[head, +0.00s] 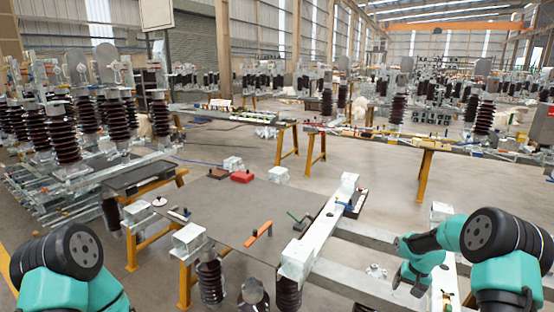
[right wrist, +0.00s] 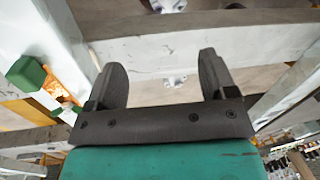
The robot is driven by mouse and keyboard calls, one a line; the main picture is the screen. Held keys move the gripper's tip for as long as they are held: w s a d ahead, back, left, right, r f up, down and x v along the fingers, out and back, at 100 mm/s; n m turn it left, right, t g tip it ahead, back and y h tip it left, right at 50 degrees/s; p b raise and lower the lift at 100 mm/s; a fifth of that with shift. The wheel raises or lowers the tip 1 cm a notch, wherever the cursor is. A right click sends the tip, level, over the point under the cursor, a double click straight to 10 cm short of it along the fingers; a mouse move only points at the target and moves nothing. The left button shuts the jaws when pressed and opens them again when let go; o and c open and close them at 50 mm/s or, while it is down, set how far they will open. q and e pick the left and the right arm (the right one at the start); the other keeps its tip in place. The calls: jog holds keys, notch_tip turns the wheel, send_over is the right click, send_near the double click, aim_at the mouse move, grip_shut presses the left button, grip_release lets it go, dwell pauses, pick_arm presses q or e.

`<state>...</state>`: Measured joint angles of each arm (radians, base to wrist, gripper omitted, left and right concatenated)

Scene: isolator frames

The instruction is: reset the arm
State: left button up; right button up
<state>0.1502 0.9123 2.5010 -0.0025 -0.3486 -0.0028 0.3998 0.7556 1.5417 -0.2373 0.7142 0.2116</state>
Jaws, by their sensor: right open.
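My right gripper (head: 407,283) hangs at the lower right in the head view, over the gap between the pale beams of the frame. In the right wrist view its two dark fingers (right wrist: 162,78) are spread apart with nothing between them. My right arm, teal with dark joints, comes in from the right edge and is bent at the elbow. My left arm shows only as a teal link with a dark joint at the lower left; its gripper is out of view.
A white beam (head: 328,218) and a grey crossbeam (head: 364,234) lie close to my right gripper. A grey tabletop (head: 215,205) holds a red box (head: 242,177) and an orange tool (head: 258,234). Brown ribbed insulators (head: 62,142) stand at the left. A green-ended part (right wrist: 27,74) shows in the right wrist view.

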jog(key=s+a+f+n+y, duration=0.1)
jog(key=s+a+f, duration=0.25)
jog(key=a, duration=0.35)
jog(key=s+a+f, duration=0.2)
jog(key=a+f, duration=0.3)
jog(key=a, duration=0.1)
jog(key=s+a+f+n, duration=0.1)
jog(key=s+a+f, duration=0.1)
jog(key=s+a, duration=0.6)
jog(key=s+a+f+n+y, duration=0.1)
jog(key=s+a+f, duration=0.1)
jog(key=s+a, duration=0.7)
jog(key=s, duration=0.4)
jog(key=shift+f, duration=0.35)
